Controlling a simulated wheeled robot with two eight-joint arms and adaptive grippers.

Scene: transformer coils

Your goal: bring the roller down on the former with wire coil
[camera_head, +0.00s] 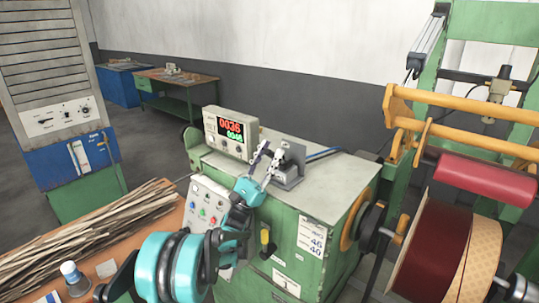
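The red roller (488,180) hangs at the right below an orange frame (450,112). The former with wire coil (432,252) is below it, a large drum with a dark red winding and a tan patterned part beside it. A gap shows between roller and former. My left gripper (271,150) is above the green machine's top, beside a small grey bracket (290,172). Its two fingers look spread apart; whether they touch the bracket's small parts is too small to tell. A bit of my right arm shows at the lower right corner; its gripper is out of view.
The green machine (330,178) carries a display box (231,133) reading 0035 and a button panel (205,222). A table with wooden strips (90,238) and a bottle (72,274) is at left. A grey-blue cabinet (58,110) and a workbench (180,80) stand behind.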

